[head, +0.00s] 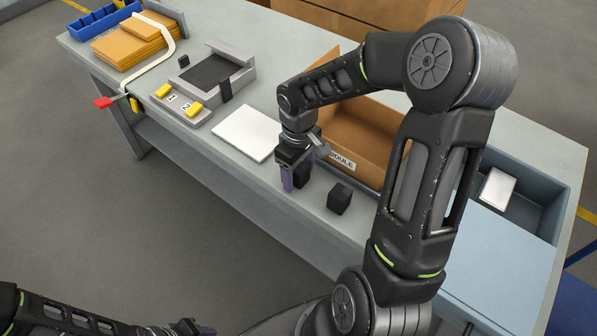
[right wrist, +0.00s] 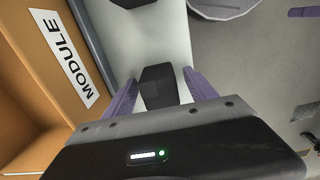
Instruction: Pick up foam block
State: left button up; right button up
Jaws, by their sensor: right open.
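My right gripper (head: 295,180) is low over the front part of the table, pointing down. In the right wrist view its two purple fingers (right wrist: 160,92) are apart. A dark block (right wrist: 158,84) shows between them, with a gap on each side. A second black block (head: 340,198) sits on the table to the right of the gripper; a dark block also shows at the top edge of the right wrist view (right wrist: 132,3). I cannot tell by look which one is foam. My left gripper (head: 190,328) is at the bottom edge, its jaws unclear.
An open cardboard box (head: 365,135) labelled MODULE stands close behind the right gripper. A white plate (head: 246,133) lies to the left, near a grey fixture (head: 232,88) with yellow tabs. A blue-grey bin (head: 528,208) holding a pale block (head: 497,188) is at the right.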

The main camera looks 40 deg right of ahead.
dwell(0.3)
jog(key=c, duration=1.4)
